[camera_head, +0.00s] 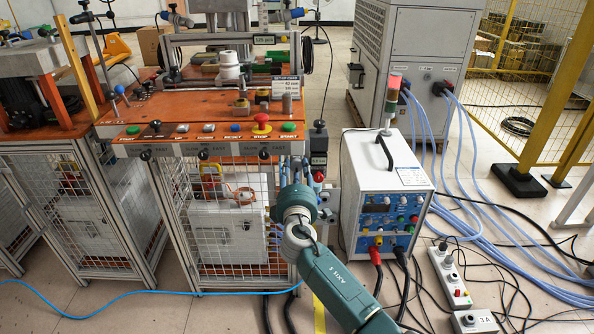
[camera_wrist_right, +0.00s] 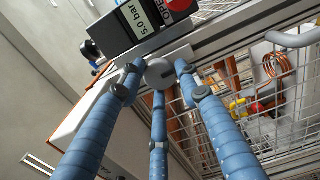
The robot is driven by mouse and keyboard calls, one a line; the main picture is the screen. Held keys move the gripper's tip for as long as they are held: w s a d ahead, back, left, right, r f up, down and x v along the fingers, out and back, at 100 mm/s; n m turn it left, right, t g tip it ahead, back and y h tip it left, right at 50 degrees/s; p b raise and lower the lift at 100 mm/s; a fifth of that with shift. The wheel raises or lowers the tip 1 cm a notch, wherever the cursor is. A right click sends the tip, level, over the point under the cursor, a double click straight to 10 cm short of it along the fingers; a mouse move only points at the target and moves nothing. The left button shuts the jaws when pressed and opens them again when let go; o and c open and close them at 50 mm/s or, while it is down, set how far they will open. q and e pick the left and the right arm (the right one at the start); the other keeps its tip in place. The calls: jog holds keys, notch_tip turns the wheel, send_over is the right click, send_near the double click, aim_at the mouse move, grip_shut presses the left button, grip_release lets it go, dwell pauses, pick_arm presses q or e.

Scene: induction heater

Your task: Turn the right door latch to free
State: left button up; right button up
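A round grey knob (camera_wrist_right: 160,73), which looks like the door latch, sits on a pale plate below a pressure gauge in the wrist view. My right gripper (camera_wrist_right: 158,78) has three blue fingers spread around it. The side fingertips are apart from each other, and I cannot tell whether any touches the knob. In the head view, my right gripper (camera_head: 296,172) is at the right front post of the orange-topped bench, and my arm hides the latch there. The mesh door (camera_head: 226,222) below the bench top looks closed. My left gripper is out of view.
The gauge box (camera_wrist_right: 148,18) reads 5.0 bar close above the fingers. A white power unit (camera_head: 386,190) with cables stands just right of my arm. Push buttons (camera_head: 235,127) line the bench front. A blue hose (camera_head: 150,291) crosses the floor.

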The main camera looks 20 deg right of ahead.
jog(key=o, duration=0.3)
jog(key=shift+w+a, duration=0.1)
jog(key=shift+a, duration=0.4)
jog(key=shift+d, duration=0.1)
jog(key=v, duration=1.2)
jog(key=shift+r, duration=0.1)
